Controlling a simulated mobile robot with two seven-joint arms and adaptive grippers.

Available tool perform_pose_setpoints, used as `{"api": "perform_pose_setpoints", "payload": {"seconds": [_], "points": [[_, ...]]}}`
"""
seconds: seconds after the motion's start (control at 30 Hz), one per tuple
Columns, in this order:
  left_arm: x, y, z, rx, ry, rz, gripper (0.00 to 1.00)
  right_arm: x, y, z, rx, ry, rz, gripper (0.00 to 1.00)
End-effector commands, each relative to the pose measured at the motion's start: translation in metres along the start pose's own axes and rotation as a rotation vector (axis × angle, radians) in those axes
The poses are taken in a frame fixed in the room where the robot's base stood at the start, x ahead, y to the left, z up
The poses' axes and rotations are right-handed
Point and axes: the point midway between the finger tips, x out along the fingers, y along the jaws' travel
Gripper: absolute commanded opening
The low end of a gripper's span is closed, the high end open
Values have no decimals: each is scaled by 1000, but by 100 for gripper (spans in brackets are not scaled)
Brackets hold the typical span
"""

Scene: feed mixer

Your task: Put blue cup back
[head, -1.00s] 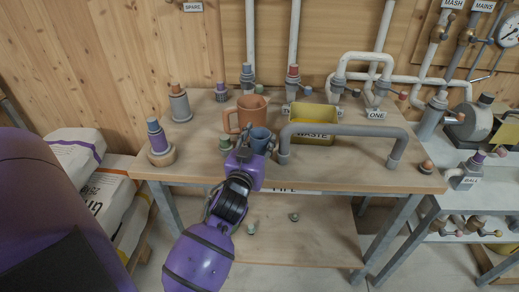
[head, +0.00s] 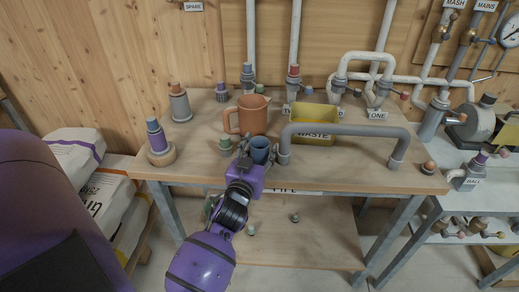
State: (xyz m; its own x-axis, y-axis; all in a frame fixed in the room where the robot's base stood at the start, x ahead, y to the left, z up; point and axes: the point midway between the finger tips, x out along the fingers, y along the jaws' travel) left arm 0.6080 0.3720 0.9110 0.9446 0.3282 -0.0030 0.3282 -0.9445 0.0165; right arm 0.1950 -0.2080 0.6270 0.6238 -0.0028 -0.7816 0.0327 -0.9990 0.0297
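The small blue cup (head: 261,149) is upright near the front edge of the wooden table. My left gripper (head: 258,155) is at the cup from the front, with a finger on either side, and appears shut on it. I cannot tell whether the cup's base touches the table. The gripper hides part of the cup's near side. My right gripper is not in view.
An orange pitcher (head: 252,114) stands just behind the cup. A green-topped peg (head: 225,144) is to its left. A grey pipe handle (head: 345,130) and the yellow WASTE bin (head: 321,118) are to its right.

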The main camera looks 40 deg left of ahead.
Motion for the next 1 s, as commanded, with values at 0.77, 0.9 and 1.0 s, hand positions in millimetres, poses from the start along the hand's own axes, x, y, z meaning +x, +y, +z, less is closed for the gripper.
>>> {"api": "perform_pose_setpoints", "payload": {"seconds": [0.77,0.9,1.0], "points": [[-110,-1,-1,0,-3,-1,52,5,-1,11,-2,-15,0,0],[-119,0,-3,0,-2,-1,52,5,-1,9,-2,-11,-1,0],[-120,0,-3,1,-1,0,52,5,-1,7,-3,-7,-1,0]]}}
